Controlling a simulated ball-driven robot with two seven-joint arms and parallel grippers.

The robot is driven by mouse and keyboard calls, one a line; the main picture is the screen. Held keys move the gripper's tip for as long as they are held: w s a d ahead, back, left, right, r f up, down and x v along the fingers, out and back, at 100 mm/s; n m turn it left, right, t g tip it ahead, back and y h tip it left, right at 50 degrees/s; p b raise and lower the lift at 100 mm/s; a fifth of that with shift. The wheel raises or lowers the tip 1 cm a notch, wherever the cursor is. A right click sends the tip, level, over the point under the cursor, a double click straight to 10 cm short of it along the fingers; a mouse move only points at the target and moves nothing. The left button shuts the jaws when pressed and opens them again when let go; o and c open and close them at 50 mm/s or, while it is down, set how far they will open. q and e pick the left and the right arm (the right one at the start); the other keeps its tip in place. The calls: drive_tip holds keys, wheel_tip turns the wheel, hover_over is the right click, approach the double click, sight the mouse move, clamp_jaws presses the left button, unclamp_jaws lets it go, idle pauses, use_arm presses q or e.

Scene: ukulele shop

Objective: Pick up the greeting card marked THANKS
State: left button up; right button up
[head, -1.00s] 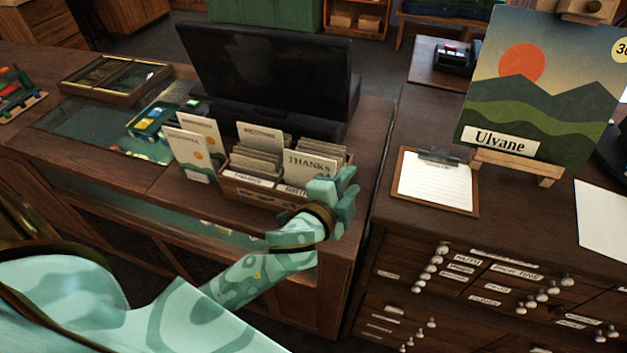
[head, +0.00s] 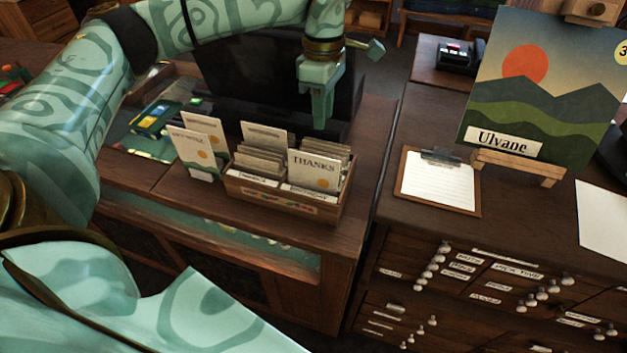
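The THANKS greeting card (head: 313,171) stands upright at the front right of a wooden card box (head: 275,201) on the counter. Other cards stand behind it and to its left in the box. My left gripper (head: 322,122) hangs fingers down above and behind the THANKS card, apart from it, in front of the dark screen. Its fingers look close together, but I cannot tell whether they are open or shut. No card shows in it. My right gripper is not in view.
Two cards (head: 196,152) stand left of the box. A dark screen (head: 262,75) rises behind it. A gap separates counter and cabinet.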

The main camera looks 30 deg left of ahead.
use_arm(q)
drive_tip(key=a, duration=0.2)
hover_over(315, 173)
drive_tip(key=shift+y, duration=0.3)
drive_tip(key=f, duration=0.9)
drive_tip(key=shift+w+a+f, duration=0.2)
drive_tip(key=shift+w+a, duration=0.1)
wheel_tip(315, 173, down, 6)
drive_tip(key=shift+s+d, duration=0.1)
drive_tip(key=shift+d, duration=0.05)
clamp_jaws()
